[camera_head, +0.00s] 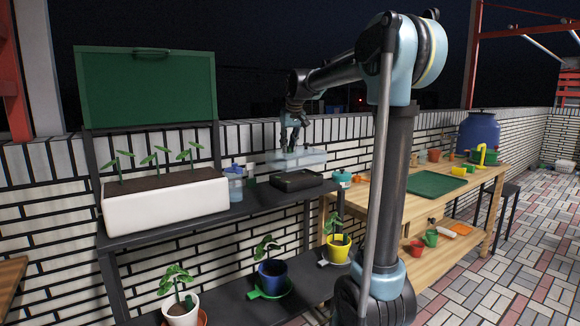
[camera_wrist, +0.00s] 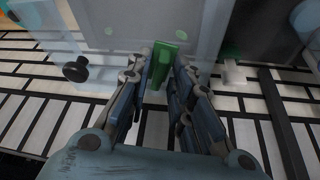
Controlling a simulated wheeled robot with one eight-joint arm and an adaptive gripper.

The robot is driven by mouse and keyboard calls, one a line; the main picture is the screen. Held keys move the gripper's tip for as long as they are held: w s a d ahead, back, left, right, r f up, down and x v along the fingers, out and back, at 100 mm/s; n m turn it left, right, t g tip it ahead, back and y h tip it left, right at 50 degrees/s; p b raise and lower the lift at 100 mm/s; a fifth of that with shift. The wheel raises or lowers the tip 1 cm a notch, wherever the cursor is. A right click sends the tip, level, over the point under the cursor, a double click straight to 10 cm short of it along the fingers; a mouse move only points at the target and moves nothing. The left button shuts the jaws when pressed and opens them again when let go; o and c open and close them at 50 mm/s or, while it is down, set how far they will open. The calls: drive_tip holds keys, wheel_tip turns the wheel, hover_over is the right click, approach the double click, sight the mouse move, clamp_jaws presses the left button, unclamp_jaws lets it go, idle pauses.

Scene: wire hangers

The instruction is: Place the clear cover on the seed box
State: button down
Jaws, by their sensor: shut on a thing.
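The clear cover (camera_head: 312,158) is a see-through lid held in the air, just above the dark seed box (camera_head: 297,181) in the head view. The seed box is a low black tray on the right part of the dark shelf. My gripper (camera_head: 290,148) points down at the cover's top. In the wrist view my gripper (camera_wrist: 160,75) is shut on a green handle (camera_wrist: 163,58), with the pale see-through cover (camera_wrist: 120,28) spread beyond it. A gap seems to remain between cover and box; their exact alignment is hard to tell.
A white planter (camera_head: 165,206) with seedlings and a blue-capped bottle (camera_head: 235,185) stand left on the same shelf (camera_head: 215,222). Potted plants sit on the lower shelf. A brick wall runs close behind. A wooden table (camera_head: 400,190) with a green mat stands right.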

sight(289, 152)
wheel_tip(289, 152, down, 5)
drive_tip(key=shift+f, duration=0.1)
drive_tip(key=shift+s+f, duration=0.2)
drive_tip(key=shift+w+f, duration=0.1)
drive_tip(key=shift+f, duration=0.15)
drive_tip(key=c, duration=1.4)
unclamp_jaws()
drive_tip(key=shift+r, duration=0.15)
